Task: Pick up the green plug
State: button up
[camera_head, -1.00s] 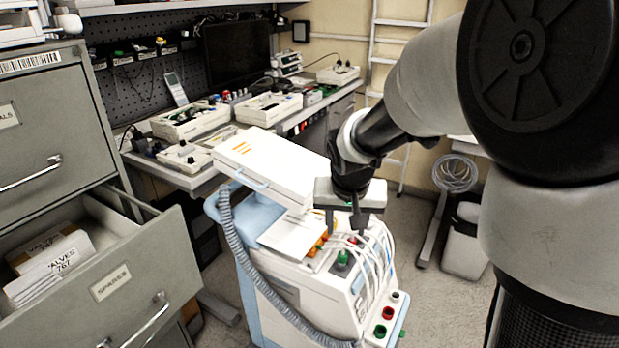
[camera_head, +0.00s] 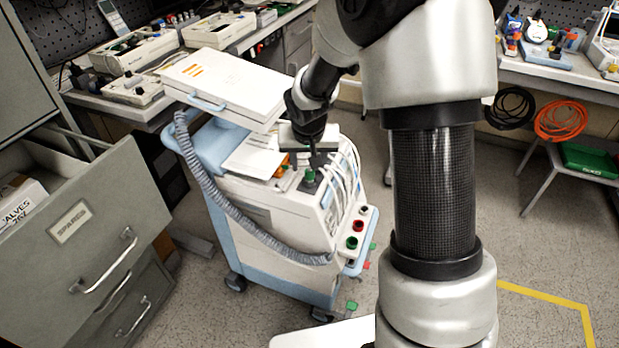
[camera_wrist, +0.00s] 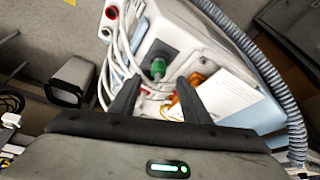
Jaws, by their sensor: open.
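The green plug (camera_head: 309,175) stands in a dark socket plate on top of the white and pale-blue pump cart (camera_head: 275,222). In the wrist view the green plug (camera_wrist: 158,68) shows just beyond my fingertips, roughly centred between them. My gripper (camera_head: 314,158) is open over the cart top, close to the plug. Its two dark fingers also show in the wrist view (camera_wrist: 160,84), apart with nothing held between them. I cannot tell the exact gap to the plug.
White cables (camera_head: 347,172) and a white box (camera_head: 225,82) on the cart flank my gripper. A grey corrugated hose (camera_head: 208,183) loops along the cart's side. A red socket (camera_head: 358,226) and a green socket (camera_head: 352,242) sit on its end. An open drawer (camera_head: 75,218) stands left.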

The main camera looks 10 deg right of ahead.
aim_at(309, 168)
jog(key=x, duration=0.4)
jog(key=shift+w+d+f+b, duration=0.1)
jog(key=shift+w+d+b, duration=0.1)
jog(key=shift+b, duration=0.2)
grip_shut()
notch_tip(309, 168, up, 10)
jog(key=p, duration=0.2)
jog(key=shift+p, duration=0.35)
